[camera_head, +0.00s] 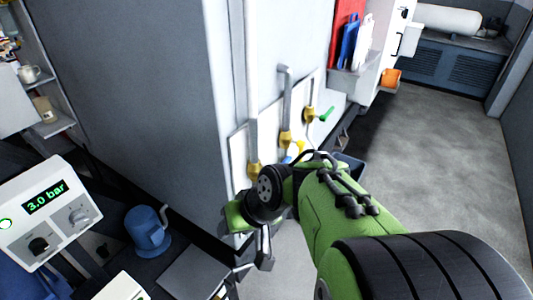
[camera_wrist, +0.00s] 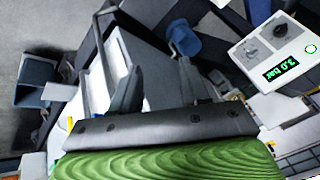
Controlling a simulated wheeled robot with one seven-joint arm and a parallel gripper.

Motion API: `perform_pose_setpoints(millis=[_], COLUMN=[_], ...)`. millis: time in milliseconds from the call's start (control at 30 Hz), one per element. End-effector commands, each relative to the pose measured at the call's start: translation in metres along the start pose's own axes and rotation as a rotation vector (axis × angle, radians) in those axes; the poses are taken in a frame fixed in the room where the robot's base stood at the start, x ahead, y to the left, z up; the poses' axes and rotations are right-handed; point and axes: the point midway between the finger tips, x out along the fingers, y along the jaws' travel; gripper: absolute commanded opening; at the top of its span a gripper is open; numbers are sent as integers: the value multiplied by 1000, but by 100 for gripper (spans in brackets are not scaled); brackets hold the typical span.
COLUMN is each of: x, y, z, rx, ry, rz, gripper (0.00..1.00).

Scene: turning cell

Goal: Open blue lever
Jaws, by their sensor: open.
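Pipes with yellow valve bodies run down a white panel on the side of the grey cabinet in the head view. A small blue piece (camera_head: 287,159), perhaps the blue lever, shows by the middle valve (camera_head: 286,138), mostly hidden behind my arm. A green lever (camera_head: 327,114) sticks out from the right-hand valve (camera_head: 309,115). My gripper (camera_head: 256,262) is below the left valve (camera_head: 254,170), apart from the small blue piece. In the wrist view my gripper (camera_wrist: 158,50) has its fingers spread, with nothing seen held between them.
A control box (camera_head: 50,212) reading 3.0 bar and a blue rounded device (camera_head: 147,232) stand at the lower left. The grey cabinet (camera_head: 130,80) bounds the left side. Open floor (camera_head: 430,170) lies to the right. An orange bin (camera_head: 390,78) is farther back.

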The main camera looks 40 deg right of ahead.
Motion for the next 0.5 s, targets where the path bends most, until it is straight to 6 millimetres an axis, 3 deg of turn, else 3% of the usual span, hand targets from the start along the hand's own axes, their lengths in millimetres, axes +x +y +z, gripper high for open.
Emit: perform_pose_setpoints(millis=[167, 267, 367, 500], x=[27, 38, 41, 20], y=[35, 67, 121, 211], z=[-23, -40, -58, -67], rx=[189, 344, 566, 870], ry=[55, 136, 288, 578], rz=[-118, -216, -347, -515], gripper=[45, 45, 45, 45])
